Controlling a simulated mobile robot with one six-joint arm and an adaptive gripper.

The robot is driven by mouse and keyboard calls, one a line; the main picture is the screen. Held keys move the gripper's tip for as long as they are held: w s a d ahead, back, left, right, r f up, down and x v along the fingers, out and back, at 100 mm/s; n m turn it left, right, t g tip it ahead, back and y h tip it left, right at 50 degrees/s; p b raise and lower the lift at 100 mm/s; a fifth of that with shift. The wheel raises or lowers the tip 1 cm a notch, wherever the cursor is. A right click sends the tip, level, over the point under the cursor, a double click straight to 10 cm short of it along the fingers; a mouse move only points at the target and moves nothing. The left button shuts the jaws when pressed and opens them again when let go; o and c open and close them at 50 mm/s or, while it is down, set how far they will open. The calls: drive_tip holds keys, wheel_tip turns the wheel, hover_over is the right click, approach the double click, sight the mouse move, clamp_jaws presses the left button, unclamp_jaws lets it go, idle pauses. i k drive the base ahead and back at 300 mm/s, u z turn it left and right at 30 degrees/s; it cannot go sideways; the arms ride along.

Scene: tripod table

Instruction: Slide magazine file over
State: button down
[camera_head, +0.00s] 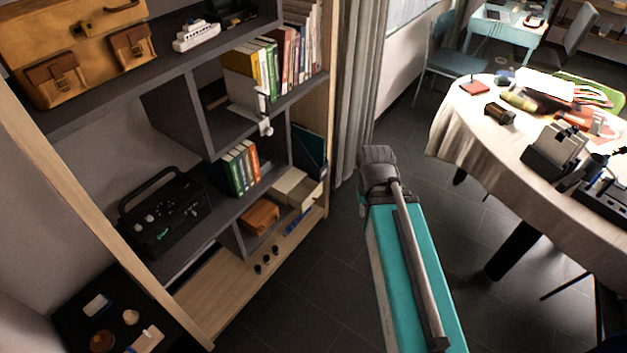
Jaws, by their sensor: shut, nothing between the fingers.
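A dark teal, upright file-like item (312,150) stands in the compartment below. No gripper fingers show in this view. A teal and grey body with a dark ribbed end rises from the bottom, apart from the shelf.
The shelf unit (205,167) also holds a black radio (165,212), green and orange books (241,168) and a leather bag (75,45). A cluttered cloth-covered table (465,125) stands right. Dark floor lies between.

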sight(300, 158)
drive_tip(key=u, duration=0.5)
drive_tip(key=i, duration=1)
drive_tip(key=z, duration=0.05)
